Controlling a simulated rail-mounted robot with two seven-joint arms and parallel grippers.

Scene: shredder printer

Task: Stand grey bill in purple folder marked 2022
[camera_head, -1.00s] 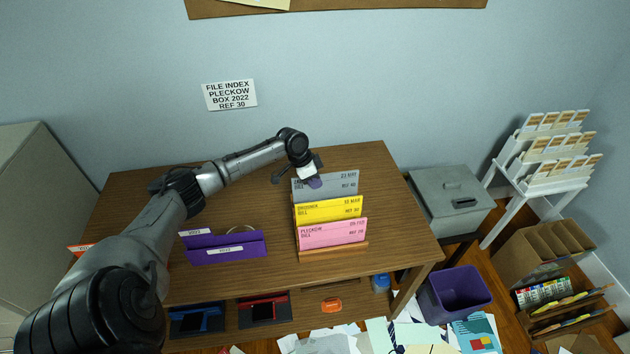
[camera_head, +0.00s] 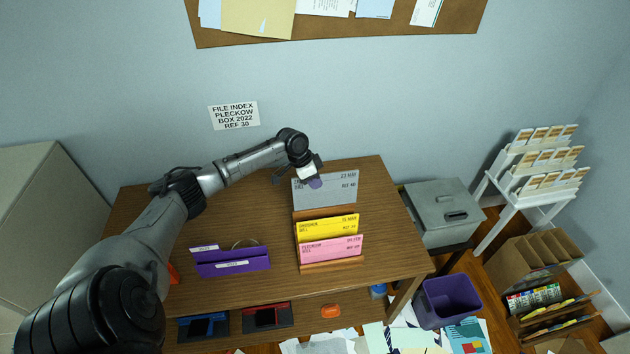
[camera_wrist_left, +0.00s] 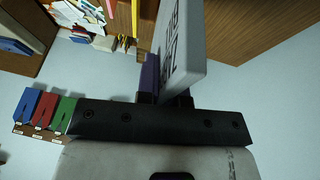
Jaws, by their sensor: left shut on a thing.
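My left gripper (camera_head: 303,175) is shut on the upper left part of the grey bill (camera_head: 335,188). It holds the bill upright, raised behind the wooden rack (camera_head: 335,266). In the left wrist view the grey bill (camera_wrist_left: 183,45) stands up from between the fingers, with a purple patch beside it. The yellow bill (camera_head: 325,228) and pink bill (camera_head: 325,249) stand in the rack. The purple folder (camera_head: 235,268) stands open on the desk left of the rack; its label is too small to read. My right gripper is not in view.
The wooden desk (camera_head: 225,220) has free room between the folder and the rack. A wall sign (camera_head: 234,115) reads FILE INDEX PLECKOW BOX 2022 REF 30. A purple bin (camera_head: 448,300) and grey box (camera_head: 441,212) are at the right. An orange item shows beside my arm.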

